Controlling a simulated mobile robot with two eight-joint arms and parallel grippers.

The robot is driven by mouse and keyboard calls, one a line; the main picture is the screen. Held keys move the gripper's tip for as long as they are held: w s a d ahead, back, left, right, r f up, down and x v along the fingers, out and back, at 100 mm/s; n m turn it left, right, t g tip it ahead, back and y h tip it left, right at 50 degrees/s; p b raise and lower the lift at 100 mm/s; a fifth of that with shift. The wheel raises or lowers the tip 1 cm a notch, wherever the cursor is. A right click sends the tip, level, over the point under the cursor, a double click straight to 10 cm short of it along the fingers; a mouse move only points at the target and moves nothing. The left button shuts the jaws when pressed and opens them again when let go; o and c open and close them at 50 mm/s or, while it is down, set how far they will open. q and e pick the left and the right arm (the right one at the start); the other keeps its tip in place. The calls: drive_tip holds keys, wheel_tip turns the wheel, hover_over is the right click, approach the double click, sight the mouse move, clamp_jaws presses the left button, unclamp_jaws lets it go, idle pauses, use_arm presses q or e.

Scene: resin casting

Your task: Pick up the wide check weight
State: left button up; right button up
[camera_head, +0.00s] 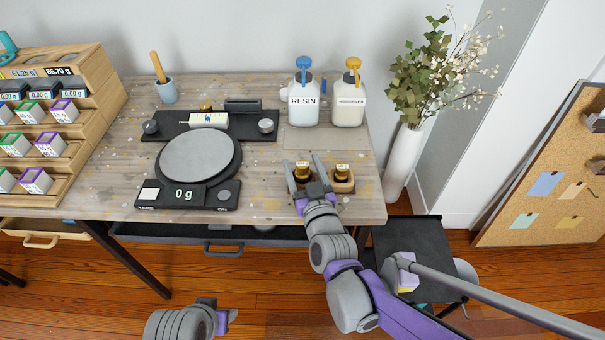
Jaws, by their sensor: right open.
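A scale (198,157) reading 0 g stands left of the weights. Resin (303,99) and hardener (348,103) bottles stand behind them. A white vase (403,163) with branches is to the right. A drawer rack (75,110) fills the left end.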

clamp_jaws()
idle(0.3)
drive_tip(key=shift+r, duration=0.1)
